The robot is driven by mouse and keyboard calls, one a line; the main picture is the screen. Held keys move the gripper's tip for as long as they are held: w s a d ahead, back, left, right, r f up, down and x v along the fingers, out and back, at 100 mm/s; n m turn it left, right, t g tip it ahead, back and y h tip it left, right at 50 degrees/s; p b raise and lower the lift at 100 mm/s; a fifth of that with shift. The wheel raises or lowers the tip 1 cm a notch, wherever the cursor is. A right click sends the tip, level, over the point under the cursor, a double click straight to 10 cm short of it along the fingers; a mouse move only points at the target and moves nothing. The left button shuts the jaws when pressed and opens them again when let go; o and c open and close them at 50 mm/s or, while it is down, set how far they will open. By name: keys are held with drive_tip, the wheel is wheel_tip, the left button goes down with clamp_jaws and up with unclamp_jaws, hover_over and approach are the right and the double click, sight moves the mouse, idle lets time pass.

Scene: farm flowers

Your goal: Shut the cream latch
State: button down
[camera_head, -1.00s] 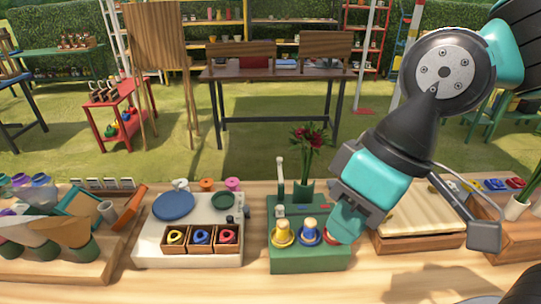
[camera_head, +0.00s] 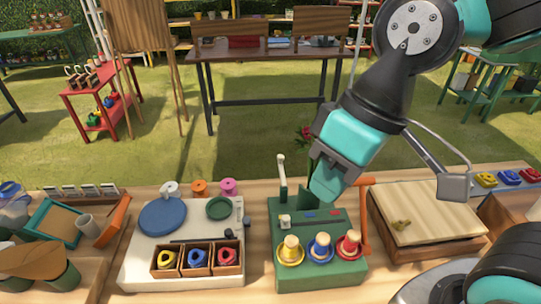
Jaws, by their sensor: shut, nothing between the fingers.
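A green box (camera_head: 330,272) stands at the front middle of the table. A cream-topped upright lever (camera_head: 282,168) rises at its back left, and a small cream block (camera_head: 285,221) sits on its top below that. I cannot tell for certain which of these is the cream latch. An orange handle (camera_head: 365,212) stands upright at the box's right side. My gripper (camera_head: 325,190), with teal fingers, is shut and empty above the back of the box, between the lever and the orange handle. It hides part of the box's back edge.
Yellow (camera_head: 290,252), blue (camera_head: 321,248) and red (camera_head: 348,245) rings with cream posts line the box's front. A cream board (camera_head: 135,262) with a blue disc (camera_head: 162,217) stands left.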

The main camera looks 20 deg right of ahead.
sight(282, 170)
drive_tip(key=w+f+m+t+h+b, duration=0.25)
drive_tip(key=w+f+b, duration=0.25)
drive_tip(key=w, duration=0.9)
drive_tip(key=w+f+m+t+h+b, duration=0.15)
drive_tip(key=w+f+h+b, duration=0.35)
drive_tip(key=w, duration=0.8)
drive_tip(key=w+a+f+m+h+b, duration=0.2)
drive_tip(key=w+a+f+m+b, duration=0.1)
drive_tip(key=w+f, duration=0.6)
drive_tip(key=shift+a+m+b, duration=0.35)
drive_tip(key=shift+a+m, duration=0.15)
drive_tip(key=shift+m, duration=0.3)
drive_tip(key=shift+f, duration=0.15)
drive_tip(key=w+d+f, duration=0.3)
drive_tip(key=d+f, duration=0.5)
drive_tip(key=f, duration=0.1)
drive_tip(key=shift+d+p, duration=0.25)
drive_tip(key=shift+p, duration=0.1)
drive_tip(key=shift+w+d+r, duration=0.1)
